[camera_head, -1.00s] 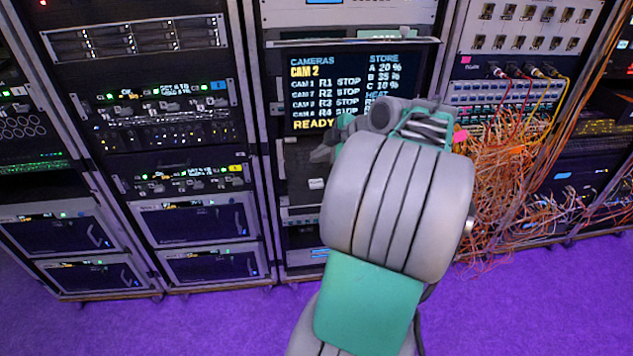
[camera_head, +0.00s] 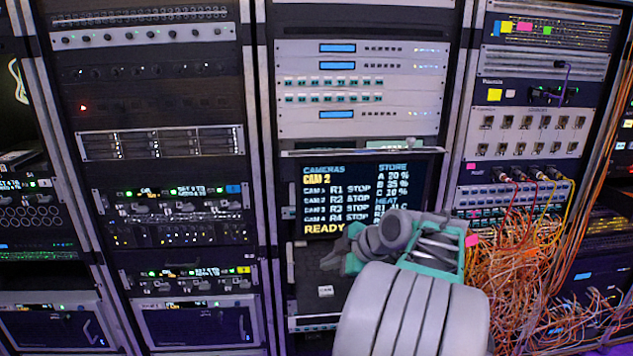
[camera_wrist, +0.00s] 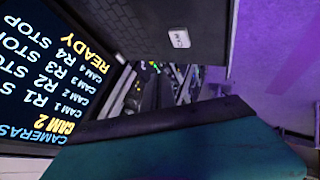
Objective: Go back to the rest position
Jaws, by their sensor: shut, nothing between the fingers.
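My gripper (camera_head: 347,258) is in the head view, in front of the lower edge of the monitor in the middle rack. It is small there and partly hidden by my own grey and teal wrist. It is shut with nothing in it. In the wrist view a teal part of my gripper fills the bottom, and its fingertips are not clear. The monitor (camera_head: 325,205) shows a camera list with CAM 2 in yellow and READY at the bottom. It also shows at the left of the wrist view (camera_wrist: 45,75), turned on its side.
A dark keyboard-like shelf with a white label (camera_head: 325,291) sits below the monitor. Tangled orange cables (camera_head: 520,255) hang from the right rack, close to the right of my arm. A left rack (camera_head: 165,145) holds several units. Purple floor (camera_wrist: 275,60) shows in the wrist view.

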